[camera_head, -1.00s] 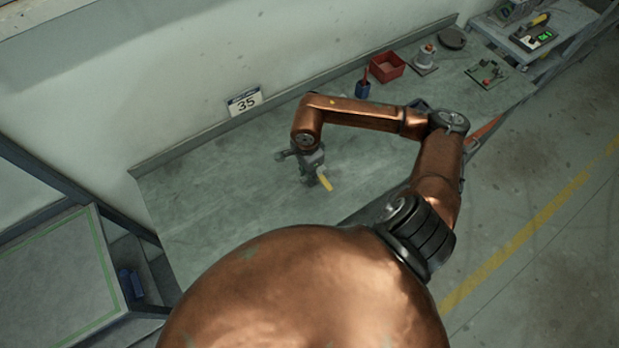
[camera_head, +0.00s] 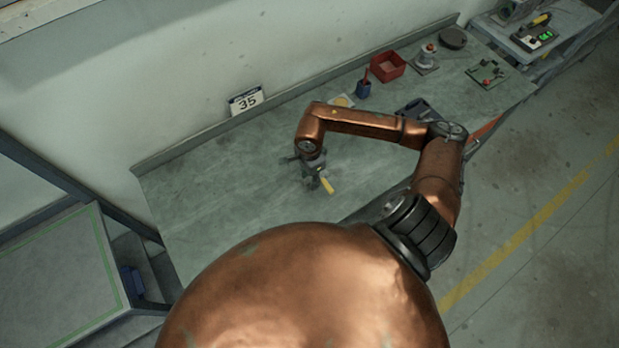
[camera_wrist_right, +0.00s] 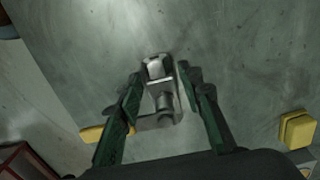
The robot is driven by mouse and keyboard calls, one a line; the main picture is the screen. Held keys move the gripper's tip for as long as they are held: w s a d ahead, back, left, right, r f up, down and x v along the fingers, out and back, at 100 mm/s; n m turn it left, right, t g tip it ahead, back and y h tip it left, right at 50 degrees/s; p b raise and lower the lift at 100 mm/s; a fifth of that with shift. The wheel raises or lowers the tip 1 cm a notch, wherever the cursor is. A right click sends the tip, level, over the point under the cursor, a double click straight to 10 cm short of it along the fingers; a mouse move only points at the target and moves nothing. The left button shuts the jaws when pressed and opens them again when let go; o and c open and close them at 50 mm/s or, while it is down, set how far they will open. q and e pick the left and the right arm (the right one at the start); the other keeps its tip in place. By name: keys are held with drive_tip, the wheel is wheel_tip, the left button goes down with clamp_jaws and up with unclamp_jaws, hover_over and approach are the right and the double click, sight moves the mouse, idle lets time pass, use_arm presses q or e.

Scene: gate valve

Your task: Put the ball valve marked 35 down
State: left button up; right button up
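The ball valve (camera_head: 326,185) is a grey metal body with a yellow lever handle, over the middle of the workbench (camera_head: 225,200). My right gripper (camera_head: 313,165) is at it, pointing down. The yellow handle (camera_wrist_right: 95,133) shows past the left finger. I cannot tell whether the valve touches the bench. A sign reading 35 (camera_head: 246,101) stands at the bench's back edge. My left gripper is not in view.
Along the back right stand a blue cup (camera_head: 363,89), a red bin (camera_head: 388,66) and a grey device (camera_head: 427,58). A dark holder (camera_head: 412,106) lies beside my right forearm. A green board (camera_head: 487,73) lies further right. The bench left of the valve is clear.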

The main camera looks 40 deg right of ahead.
sight(310, 180)
drive_tip(key=shift+o, duration=0.7)
drive_tip(key=shift+r, duration=0.15)
wheel_tip(310, 180, up, 12)
drive_tip(key=b, duration=0.1)
